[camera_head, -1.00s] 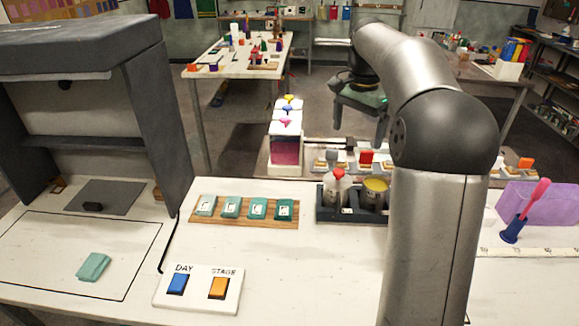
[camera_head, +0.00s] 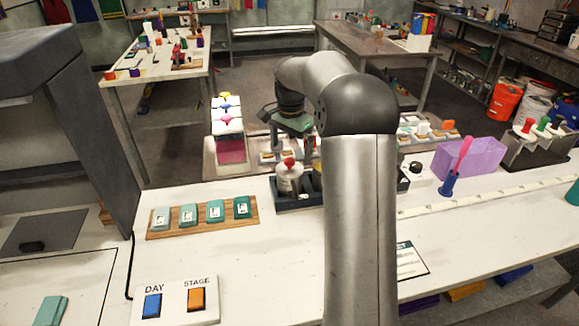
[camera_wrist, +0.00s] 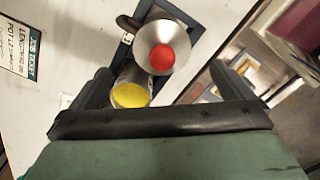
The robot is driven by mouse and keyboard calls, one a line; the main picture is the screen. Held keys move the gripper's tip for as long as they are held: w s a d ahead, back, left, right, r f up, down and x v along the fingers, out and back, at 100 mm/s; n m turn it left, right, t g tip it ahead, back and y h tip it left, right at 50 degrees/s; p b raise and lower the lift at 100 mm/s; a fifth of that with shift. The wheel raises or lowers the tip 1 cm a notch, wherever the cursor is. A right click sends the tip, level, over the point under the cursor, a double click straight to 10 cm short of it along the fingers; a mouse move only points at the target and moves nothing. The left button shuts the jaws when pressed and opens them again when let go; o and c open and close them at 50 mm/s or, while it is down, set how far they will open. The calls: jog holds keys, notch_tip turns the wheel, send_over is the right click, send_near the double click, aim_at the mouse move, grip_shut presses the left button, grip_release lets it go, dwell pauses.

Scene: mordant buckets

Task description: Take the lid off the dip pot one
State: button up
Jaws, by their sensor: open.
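A pot with a grey conical lid and red knob (camera_wrist: 162,57) shows in the wrist view, just beyond my fingers. In the head view the red-knobbed pot (camera_head: 289,177) stands in a dark tray (camera_head: 296,206). Beside it is a second pot with a yellow top (camera_wrist: 130,95), mostly hidden by my arm in the head view. I cannot tell which is pot one. My gripper (camera_wrist: 160,72) is open and empty, its fingers spread to either side of the pots in the wrist view. In the head view its fingertips are not clear.
A wooden strip with several teal blocks (camera_head: 201,217) lies left of the tray. A DAY/STAGE switch box (camera_head: 175,303) is at the front. A purple bin (camera_head: 470,158) and a pink-handled tool (camera_head: 456,167) stand to the right. Bare white tabletop lies in front of the tray.

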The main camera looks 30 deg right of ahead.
aim_at(289, 160)
jog(key=shift+w+a+f+p, duration=0.1)
jog(key=shift+f+p, duration=0.35)
jog(key=shift+f, duration=0.9)
jog(key=shift+w+f+p, duration=0.1)
jog(key=shift+f+p, duration=0.3)
jog(key=shift+f, duration=0.95)
jog(key=c, duration=1.1)
